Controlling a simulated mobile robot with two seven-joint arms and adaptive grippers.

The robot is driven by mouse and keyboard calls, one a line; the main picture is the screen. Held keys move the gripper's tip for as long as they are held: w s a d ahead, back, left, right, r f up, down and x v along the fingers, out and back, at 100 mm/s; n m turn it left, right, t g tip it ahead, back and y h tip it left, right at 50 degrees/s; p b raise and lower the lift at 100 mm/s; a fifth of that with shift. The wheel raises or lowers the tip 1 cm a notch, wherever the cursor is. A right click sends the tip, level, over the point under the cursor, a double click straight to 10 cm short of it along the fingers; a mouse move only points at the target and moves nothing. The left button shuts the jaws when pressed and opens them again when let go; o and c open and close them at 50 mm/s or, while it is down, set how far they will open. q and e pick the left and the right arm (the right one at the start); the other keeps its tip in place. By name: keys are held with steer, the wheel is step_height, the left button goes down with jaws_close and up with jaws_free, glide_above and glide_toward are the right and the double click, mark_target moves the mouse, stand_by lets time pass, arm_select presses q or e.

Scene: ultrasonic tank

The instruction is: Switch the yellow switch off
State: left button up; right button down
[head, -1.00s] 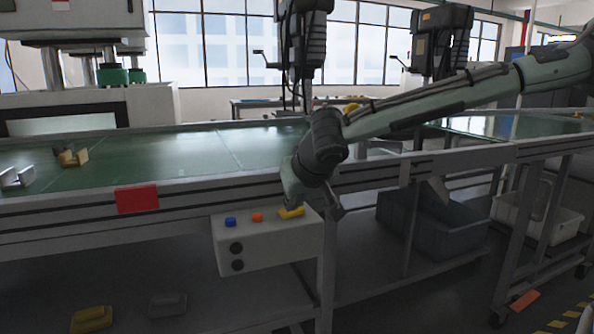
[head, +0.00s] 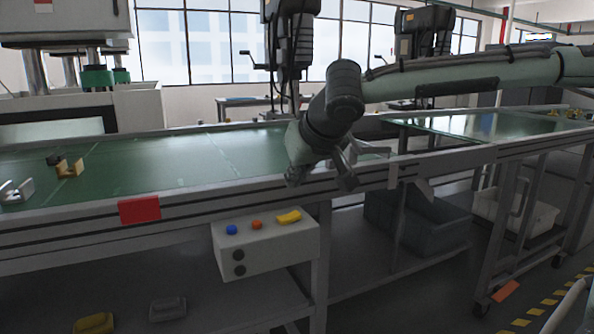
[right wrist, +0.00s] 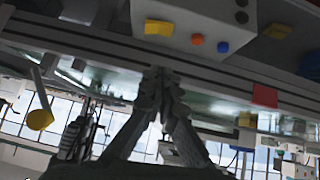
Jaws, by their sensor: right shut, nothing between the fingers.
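The yellow switch (head: 289,217) is on top of a light grey control box (head: 265,257), at the right end of a row of buttons. It also shows in the right wrist view (right wrist: 158,27). I cannot clearly tell which way its rocker is set. My right gripper (head: 296,180) is above the switch and apart from it, near the conveyor's front rail. In the right wrist view its fingers (right wrist: 163,76) meet at the tips with nothing between them. My left gripper is not in view.
A blue button (head: 231,230) and an orange button (head: 256,225) sit left of the switch. The conveyor (head: 190,160) runs behind the box, with a red label (head: 139,210) on its rail. A grey crate (head: 420,225) stands on the lower shelf to the right.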

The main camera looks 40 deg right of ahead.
steer(key=shift+v, duration=1.3)
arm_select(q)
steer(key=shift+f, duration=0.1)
arm_select(e)
glide_above(292, 213)
steer(key=s+a, duration=0.1)
steer(key=s, duration=0.1)
steer(key=shift+h, duration=0.4)
steer(key=f, duration=0.7)
steer(key=shift+s+a, duration=0.2)
step_height(292, 213, down, 2)
steer(key=shift+s+d+f, duration=0.1)
steer(key=shift+d, duration=0.05)
steer(key=shift+d+f, duration=0.1)
steer(key=shift+f, duration=0.6)
arm_select(q)
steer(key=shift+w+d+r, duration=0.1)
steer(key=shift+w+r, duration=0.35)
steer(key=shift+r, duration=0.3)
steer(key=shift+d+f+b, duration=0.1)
steer(key=shift+b, duration=0.25)
